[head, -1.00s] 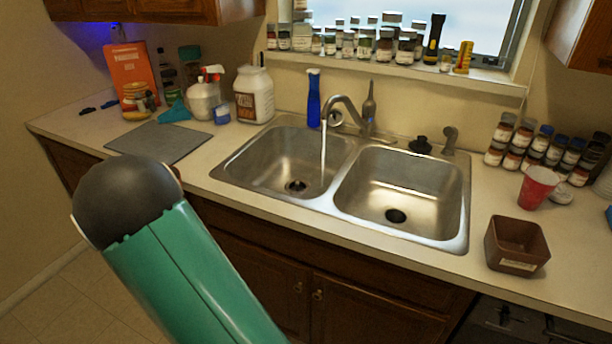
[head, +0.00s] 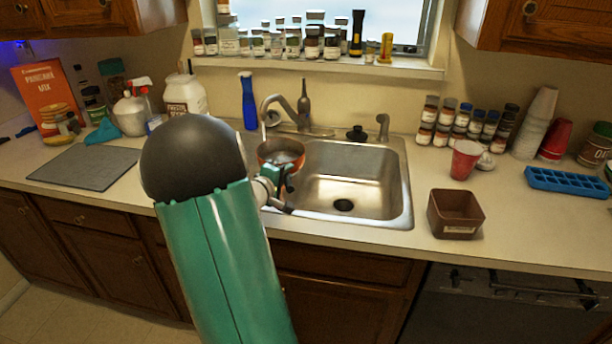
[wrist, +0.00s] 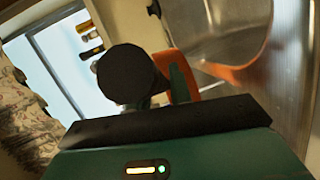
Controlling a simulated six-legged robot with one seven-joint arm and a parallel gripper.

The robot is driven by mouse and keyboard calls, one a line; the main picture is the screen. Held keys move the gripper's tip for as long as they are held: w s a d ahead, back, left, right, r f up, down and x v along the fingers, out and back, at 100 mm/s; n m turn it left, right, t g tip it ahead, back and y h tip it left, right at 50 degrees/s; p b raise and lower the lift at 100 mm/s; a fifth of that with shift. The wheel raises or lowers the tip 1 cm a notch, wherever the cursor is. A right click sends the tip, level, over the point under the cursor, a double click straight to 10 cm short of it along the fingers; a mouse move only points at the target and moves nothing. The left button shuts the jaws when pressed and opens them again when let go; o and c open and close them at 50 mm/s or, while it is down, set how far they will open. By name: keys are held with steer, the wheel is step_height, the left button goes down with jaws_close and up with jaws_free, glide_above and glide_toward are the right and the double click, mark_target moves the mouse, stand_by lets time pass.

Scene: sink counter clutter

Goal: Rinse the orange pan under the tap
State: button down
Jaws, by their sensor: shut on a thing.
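The orange pan (head: 268,152) is over the left part of the sink (head: 397,190), below the tap (head: 286,108). A thin water stream falls from the spout at the pan's left side. Its lower end is hard to make out, and the inside looks grey. My gripper (head: 272,184) is at the pan's near side and shut on it. My arm hides the left basin and part of the grip. In the wrist view, an orange part of the pan (wrist: 182,82) shows just beyond my gripper, partly covered by a dark round part.
A blue bottle (head: 248,102) stands behind the sink, left of the tap. The right basin (head: 345,175) is empty. A brown square bowl (head: 455,213) and a red cup (head: 464,160) stand right of the sink. A grey board (head: 85,167) lies at left.

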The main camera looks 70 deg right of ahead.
mark_target(276, 160)
steer(key=s+m+g, duration=0.1)
steer(key=s+g, duration=0.1)
steer(key=s, duration=0.4)
steer(key=shift+w+d+f, duration=0.5)
steer(key=shift+w+d, duration=0.95)
steer(key=shift+w, duration=0.95)
steer(key=shift+w+d+f, duration=0.55)
steer(key=shift+w+d, duration=0.95)
steer(key=shift+w, duration=0.85)
steer(key=shift+w+d+f, duration=0.5)
steer(key=shift+w+d, duration=0.95)
steer(key=shift+w, duration=0.95)
steer(key=shift+s+d, duration=0.1)
steer(key=shift+d, duration=0.05)
steer(key=shift+s+d, duration=0.2)
steer(key=shift+d, duration=0.15)
steer(key=shift+a, duration=0.1)
